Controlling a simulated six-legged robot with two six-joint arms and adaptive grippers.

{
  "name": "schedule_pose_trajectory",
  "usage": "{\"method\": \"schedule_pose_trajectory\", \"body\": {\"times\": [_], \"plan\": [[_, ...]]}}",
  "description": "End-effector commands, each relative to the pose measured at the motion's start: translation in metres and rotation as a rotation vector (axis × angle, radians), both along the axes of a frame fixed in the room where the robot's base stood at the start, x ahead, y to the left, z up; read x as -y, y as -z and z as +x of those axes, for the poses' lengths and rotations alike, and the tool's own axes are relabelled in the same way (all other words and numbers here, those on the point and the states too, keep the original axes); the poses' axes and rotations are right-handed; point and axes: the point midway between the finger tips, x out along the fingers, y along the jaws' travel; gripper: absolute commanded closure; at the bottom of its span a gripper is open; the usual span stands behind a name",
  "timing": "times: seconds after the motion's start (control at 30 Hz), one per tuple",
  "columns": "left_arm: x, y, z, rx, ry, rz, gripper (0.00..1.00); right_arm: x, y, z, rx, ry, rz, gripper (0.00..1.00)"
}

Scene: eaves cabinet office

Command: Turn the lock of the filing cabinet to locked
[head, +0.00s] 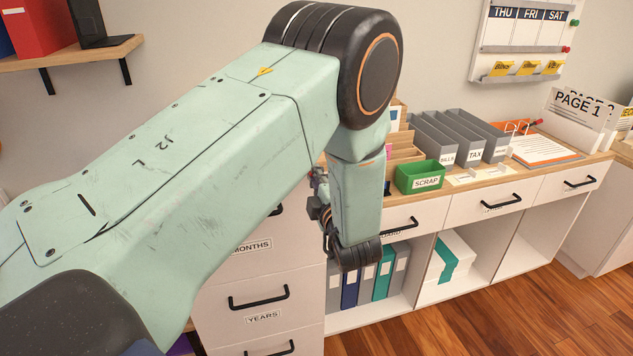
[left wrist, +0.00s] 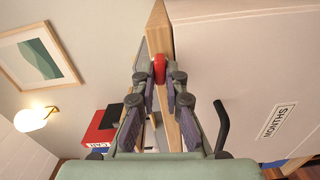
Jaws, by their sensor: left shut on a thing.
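The filing cabinet (head: 215,272) stands in the lower middle of the head view, largely covered by my left arm. Its drawers carry the labels MONTHS and YEARS. In the left wrist view the white cabinet front (left wrist: 240,60) fills the right side, with a wooden top edge. My left gripper (left wrist: 159,80) is shut on a small red piece (left wrist: 158,68) at its fingertips, which looks to be the lock's knob. The lock's marks and turn position are hidden. In the head view only dark parts of this gripper (head: 318,190) show beside my forearm. My right gripper is not in view.
Black bar handles (head: 258,298) stick out from the drawers; one handle (left wrist: 221,125) is close to the left gripper. A counter to the right holds a green SCRAP box (head: 419,177) and grey trays (head: 462,135). Wooden floor (head: 520,320) at lower right is clear.

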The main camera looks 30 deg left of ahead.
Motion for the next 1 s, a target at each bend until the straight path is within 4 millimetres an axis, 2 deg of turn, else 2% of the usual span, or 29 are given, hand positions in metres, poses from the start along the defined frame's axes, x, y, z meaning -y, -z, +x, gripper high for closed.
{"method": "schedule_pose_trajectory", "body": {"times": [0.33,0.87,0.9,1.0], "plan": [[0.0006,-0.0026,0.0024,0.104,0.003,-0.078,1.0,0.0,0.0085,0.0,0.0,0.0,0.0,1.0],[0.0007,-0.0044,0.003,0.122,0.004,-0.091,1.0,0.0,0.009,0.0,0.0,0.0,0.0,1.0],[0.0008,-0.0044,0.0031,0.123,0.004,-0.091,0.86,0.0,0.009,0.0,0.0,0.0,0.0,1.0],[0.0007,-0.0038,0.0027,0.12,0.004,-0.091,0.78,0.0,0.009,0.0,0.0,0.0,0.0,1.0]]}}
